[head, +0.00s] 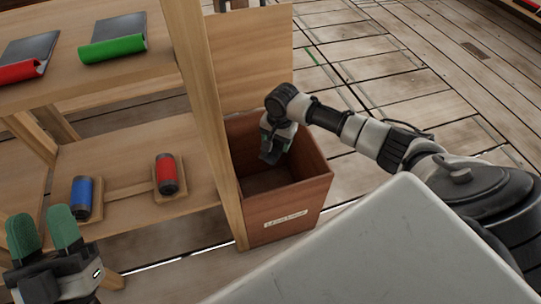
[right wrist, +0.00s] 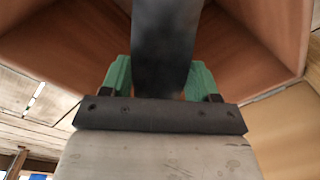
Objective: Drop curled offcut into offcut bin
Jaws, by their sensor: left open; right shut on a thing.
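The offcut bin (head: 300,203) is a brown open-topped box with a pale label on its front, beside the shelf post. My right gripper (head: 274,142) points down into the bin's mouth. It is shut on the curled offcut (head: 270,157), a dark grey strip that hangs below the fingers inside the opening, above the floor. In the right wrist view the offcut (right wrist: 168,45) extends away between the green fingers, with the bin's inner walls (right wrist: 255,30) around it. My left gripper (head: 45,232) is open and empty at the lower left.
A wooden shelf unit (head: 205,90) stands left of the bin. Its upper shelf holds grey sheets with a red (head: 20,71) and a green (head: 111,48) curled end. Its lower shelf holds blue (head: 82,193) and red (head: 166,172) cylinders. Plank floor at right is mostly clear.

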